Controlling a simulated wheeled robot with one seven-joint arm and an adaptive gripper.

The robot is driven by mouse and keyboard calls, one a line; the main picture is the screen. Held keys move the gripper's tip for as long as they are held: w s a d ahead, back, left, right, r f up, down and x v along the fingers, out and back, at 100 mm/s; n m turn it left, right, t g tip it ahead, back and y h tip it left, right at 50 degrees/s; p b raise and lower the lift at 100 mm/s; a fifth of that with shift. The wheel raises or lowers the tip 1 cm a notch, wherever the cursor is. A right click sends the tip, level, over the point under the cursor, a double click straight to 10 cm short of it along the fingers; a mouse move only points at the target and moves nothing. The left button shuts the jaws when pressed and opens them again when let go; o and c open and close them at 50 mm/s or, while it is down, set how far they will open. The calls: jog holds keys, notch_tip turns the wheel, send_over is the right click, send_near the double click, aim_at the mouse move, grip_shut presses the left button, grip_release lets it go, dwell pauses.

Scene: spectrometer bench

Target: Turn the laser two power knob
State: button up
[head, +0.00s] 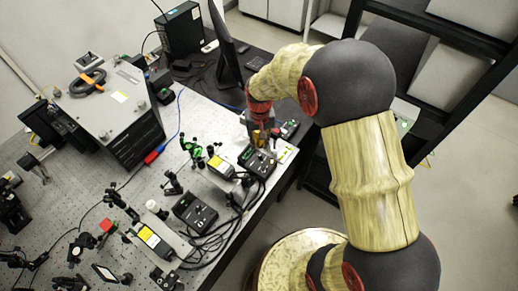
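Two black laser power boxes sit near the bench's front edge, one (195,213) nearer the camera and one (262,163) farther along. Neither label can be read, so I cannot tell which is laser two, and no knob shows clearly at this size. My gripper (260,136) points down just above or at the farther box and partly covers it. I cannot tell whether it touches the box or whether its fingers are open. A laser with a yellow label (221,168) lies left of the farther box; another yellow-labelled laser (153,238) lies nearer the camera.
Black cables (212,243) run along the bench edge beside the boxes. Small optics mounts stand across the perforated bench (118,182). A large grey instrument (115,105) and a monitor (226,40) stand farther back. A dark rack frame (440,30) is at upper right.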

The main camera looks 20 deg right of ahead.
aim_at(260, 155)
jog(key=shift+d+f, duration=0.1)
jog(key=shift+f, duration=2.95)
jog(key=shift+c, duration=1.2)
grip_shut()
